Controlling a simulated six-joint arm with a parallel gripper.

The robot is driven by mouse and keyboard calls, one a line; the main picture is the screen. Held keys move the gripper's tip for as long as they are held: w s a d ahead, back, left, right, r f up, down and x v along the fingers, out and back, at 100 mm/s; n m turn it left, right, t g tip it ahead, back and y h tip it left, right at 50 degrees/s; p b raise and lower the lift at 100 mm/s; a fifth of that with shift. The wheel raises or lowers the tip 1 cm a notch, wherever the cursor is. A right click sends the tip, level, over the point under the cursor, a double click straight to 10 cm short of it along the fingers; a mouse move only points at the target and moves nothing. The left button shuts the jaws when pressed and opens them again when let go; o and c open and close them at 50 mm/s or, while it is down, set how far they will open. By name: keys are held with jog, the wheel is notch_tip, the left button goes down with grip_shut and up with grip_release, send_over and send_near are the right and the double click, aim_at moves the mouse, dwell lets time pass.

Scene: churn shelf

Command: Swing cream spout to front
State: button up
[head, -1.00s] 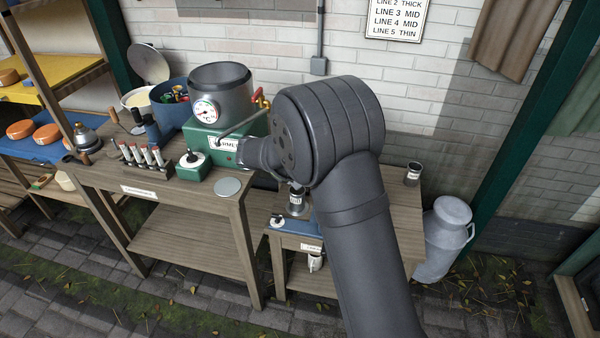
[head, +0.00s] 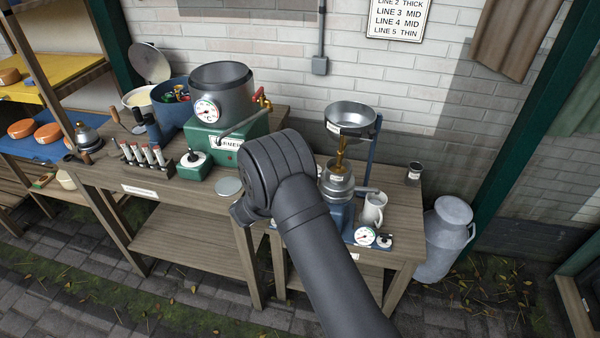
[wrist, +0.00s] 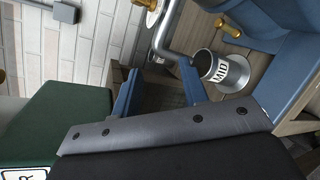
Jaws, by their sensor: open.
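The separator stands on the right-hand bench, with a blue base (head: 341,215), a silver bowl (head: 338,182) and a wide supply pan (head: 352,118) on top. One grey spout (head: 367,191) points right in the head view, by a white mug (head: 373,210). In the wrist view a bent metal spout (wrist: 160,38) runs down towards my gripper (wrist: 157,84). I cannot tell for certain which spout is the cream one. My gripper is open, its blue fingers apart and the spout's lower end near the right finger. My arm hides the gripper in the head view.
A grey can with a white label (wrist: 221,71) is close to the right finger in the wrist view. The green warmer (head: 226,140) stands on the left bench. A dial (head: 365,236) sits at the separator's front; a dark cup (head: 414,173) stands at right.

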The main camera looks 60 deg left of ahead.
jog(key=x, duration=0.9)
jog(key=shift+w+a, duration=0.15)
jog(key=shift+w, duration=0.05)
grip_shut()
